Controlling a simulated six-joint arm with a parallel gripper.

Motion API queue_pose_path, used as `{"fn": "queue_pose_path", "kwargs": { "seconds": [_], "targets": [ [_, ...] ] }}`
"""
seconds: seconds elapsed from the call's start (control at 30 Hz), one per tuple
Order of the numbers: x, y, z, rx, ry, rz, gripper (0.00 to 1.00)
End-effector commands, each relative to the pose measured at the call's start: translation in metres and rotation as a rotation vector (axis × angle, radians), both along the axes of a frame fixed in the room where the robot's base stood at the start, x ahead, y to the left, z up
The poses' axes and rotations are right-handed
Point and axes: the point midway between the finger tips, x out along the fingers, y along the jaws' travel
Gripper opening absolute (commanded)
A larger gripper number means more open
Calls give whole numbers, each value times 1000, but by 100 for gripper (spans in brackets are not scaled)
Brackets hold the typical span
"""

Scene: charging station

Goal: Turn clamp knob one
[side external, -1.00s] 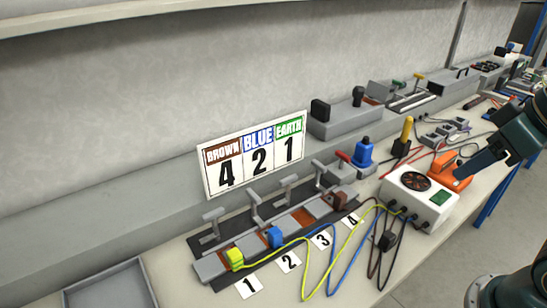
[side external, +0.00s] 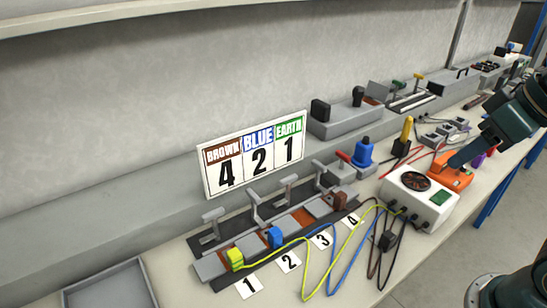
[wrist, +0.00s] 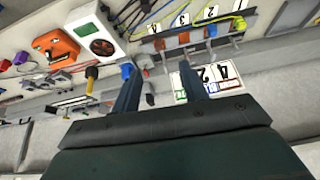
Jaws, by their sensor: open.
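The clamp row has several grey T-shaped clamp handles above the numbered labels. The clamp knob at position one (side external: 212,217) is the leftmost, behind the yellow plug (side external: 235,258) and label 1 (side external: 249,286). The yellow plug also shows at the upper right of the wrist view (wrist: 239,24). My gripper (side external: 456,163) is far to the right of knob one in the side view, in front of or above the orange box. In the wrist view, the two fingers are spread, with nothing held between them. Knob one's grip is hard to make out there.
The white sign (side external: 254,155) reads brown 4, blue 2, earth 1. A blue plug (side external: 275,237) and brown plug (side external: 340,200) sit in the row, with loose cables in front. A white meter box (side external: 415,202) and orange box (side external: 437,178) stand between my gripper and the row.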

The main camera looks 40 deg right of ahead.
Motion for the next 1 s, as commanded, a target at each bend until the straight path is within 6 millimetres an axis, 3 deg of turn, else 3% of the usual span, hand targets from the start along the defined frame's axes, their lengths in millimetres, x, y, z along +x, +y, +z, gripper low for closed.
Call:
{"fn": "queue_pose_path", "kwargs": {
  "seconds": [0.5, 1.0],
  "targets": [
    [98, 34, 52, 137, 114, -212, 44],
    [203, 95, 61, 231, 234, -456, 44]
  ]
}}
